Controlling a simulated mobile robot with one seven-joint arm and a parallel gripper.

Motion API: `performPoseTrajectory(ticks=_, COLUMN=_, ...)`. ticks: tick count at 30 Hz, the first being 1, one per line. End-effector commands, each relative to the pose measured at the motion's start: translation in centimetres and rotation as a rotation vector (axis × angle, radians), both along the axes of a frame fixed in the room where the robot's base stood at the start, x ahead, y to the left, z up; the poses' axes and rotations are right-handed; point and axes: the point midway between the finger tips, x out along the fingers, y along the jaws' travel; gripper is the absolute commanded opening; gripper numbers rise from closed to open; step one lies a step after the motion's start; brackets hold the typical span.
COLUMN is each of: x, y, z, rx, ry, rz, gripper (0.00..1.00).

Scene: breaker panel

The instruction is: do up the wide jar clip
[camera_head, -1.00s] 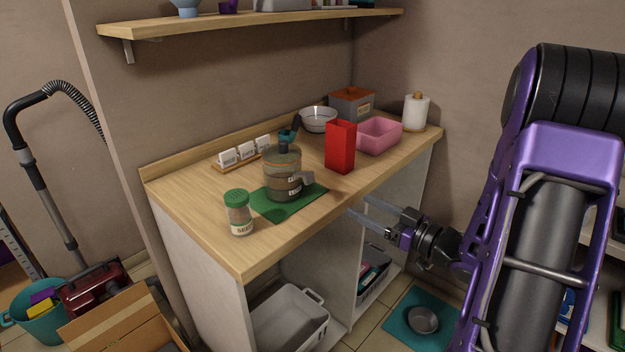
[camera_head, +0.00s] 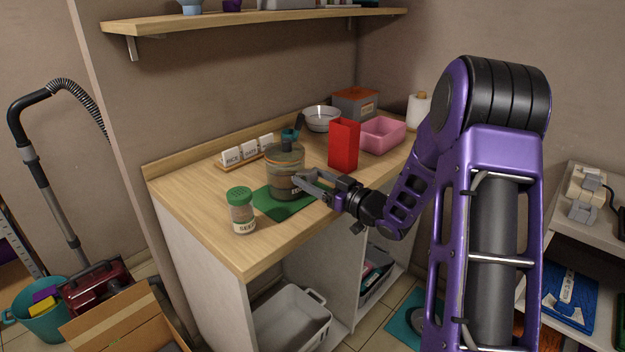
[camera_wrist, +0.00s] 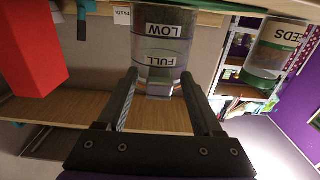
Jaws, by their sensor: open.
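The wide jar (camera_head: 285,166), a see-through cylinder with grey-brown contents, stands on a green mat (camera_head: 270,203) on the counter. It fills the top middle of the wrist view (camera_wrist: 165,45), upside down, with LOW and FULL labels. Its grey clip (camera_wrist: 159,86) juts from the jar's side toward my gripper; in the head view my fingers cover it. My gripper (camera_head: 304,187) is at the jar's right front side. In the wrist view its open fingers (camera_wrist: 160,80) lie either side of the clip, with gaps visible. I cannot tell whether either finger touches the jar.
A green-lidded seeds jar (camera_head: 242,211) stands left of the mat. A red box (camera_head: 344,145) stands close on the right, with a pink tub (camera_head: 382,134) beyond. White label cards (camera_head: 245,151) and a metal bowl (camera_head: 321,118) are behind.

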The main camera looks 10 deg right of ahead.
Motion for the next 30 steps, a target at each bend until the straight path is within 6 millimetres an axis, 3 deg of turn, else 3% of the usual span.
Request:
performPoseTrajectory(ticks=7, x=0.07, y=0.04, z=-0.01, rx=-0.001, ry=0.001, rz=0.0, gripper=0.68)
performPoseTrajectory(ticks=19, x=0.04, y=0.01, z=-0.01, rx=-0.001, ry=0.0, rz=0.0, gripper=0.0)
performPoseTrajectory(ticks=30, x=0.04, y=0.0, z=0.54, rx=-0.02, ry=0.026, rz=0.0, gripper=0.0)
